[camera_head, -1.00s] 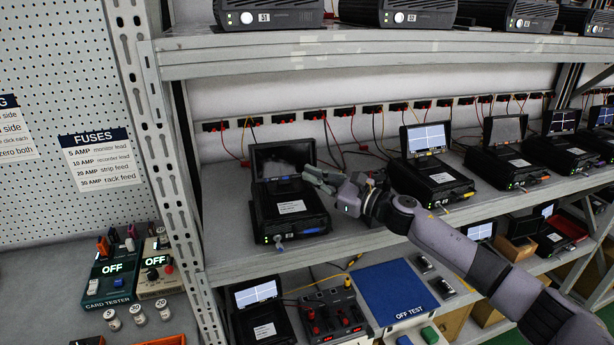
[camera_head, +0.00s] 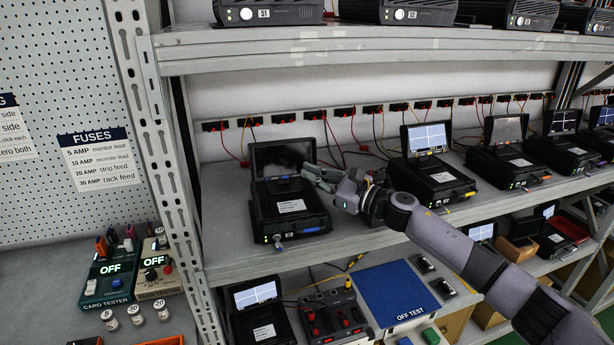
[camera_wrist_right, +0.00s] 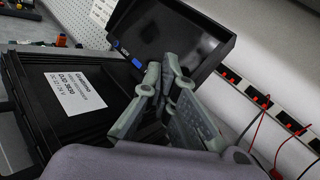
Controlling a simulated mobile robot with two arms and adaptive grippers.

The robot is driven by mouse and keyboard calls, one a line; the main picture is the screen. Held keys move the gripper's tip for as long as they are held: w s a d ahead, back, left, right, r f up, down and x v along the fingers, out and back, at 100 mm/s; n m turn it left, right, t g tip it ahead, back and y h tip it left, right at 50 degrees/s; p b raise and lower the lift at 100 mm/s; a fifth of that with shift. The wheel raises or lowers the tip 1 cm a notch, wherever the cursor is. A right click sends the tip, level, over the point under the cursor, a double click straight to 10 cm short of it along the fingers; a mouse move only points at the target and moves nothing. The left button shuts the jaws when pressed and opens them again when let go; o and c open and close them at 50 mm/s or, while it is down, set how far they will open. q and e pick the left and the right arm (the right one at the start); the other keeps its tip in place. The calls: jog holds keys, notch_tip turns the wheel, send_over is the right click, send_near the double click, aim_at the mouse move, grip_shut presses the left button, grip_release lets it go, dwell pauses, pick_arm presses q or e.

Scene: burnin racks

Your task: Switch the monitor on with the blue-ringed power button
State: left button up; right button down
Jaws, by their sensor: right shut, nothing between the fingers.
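The monitor (camera_head: 283,158) is the raised, dark screen of the black unit at the left end of the middle shelf. In the wrist view the monitor (camera_wrist_right: 180,35) shows a black frame with small blue marks (camera_wrist_right: 137,63) on its lower edge; one looks like the blue-ringed power button, but it is too small to be sure. My right gripper (camera_head: 308,172) is shut and empty at the monitor's lower right corner. In the wrist view its fingertips (camera_wrist_right: 168,72) are in front of the lower frame, close to the blue marks; contact cannot be told. My left gripper is not in view.
The unit's black case (camera_head: 290,212) lies below the screen with a white label. A neighbouring unit (camera_head: 430,178) with a lit screen stands to the right. Red sockets and cables (camera_head: 344,113) run along the back wall. The upper shelf edge (camera_head: 380,55) is overhead.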

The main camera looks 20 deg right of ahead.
aim_at(321, 210)
jog(key=shift+s, duration=0.1)
jog(key=shift+s+r, duration=0.15)
jog(key=shift+s, duration=0.35)
jog(key=shift+s+r+p, duration=0.2)
jog(key=shift+s+p, duration=0.25)
jog(key=shift+s, duration=0.1)
jog(key=shift+s+r+p, duration=0.15)
jog(key=shift+s+r, duration=0.05)
jog(key=shift+s, duration=0.6)
jog(key=shift+s+r+p, duration=0.2)
jog(key=shift+s+r, duration=0.05)
jog(key=shift+s, duration=0.5)
jog(key=shift+s+r+p, duration=0.15)
jog(key=shift+s+r, duration=0.05)
jog(key=shift+s, duration=0.6)
jog(key=shift+f, duration=0.1)
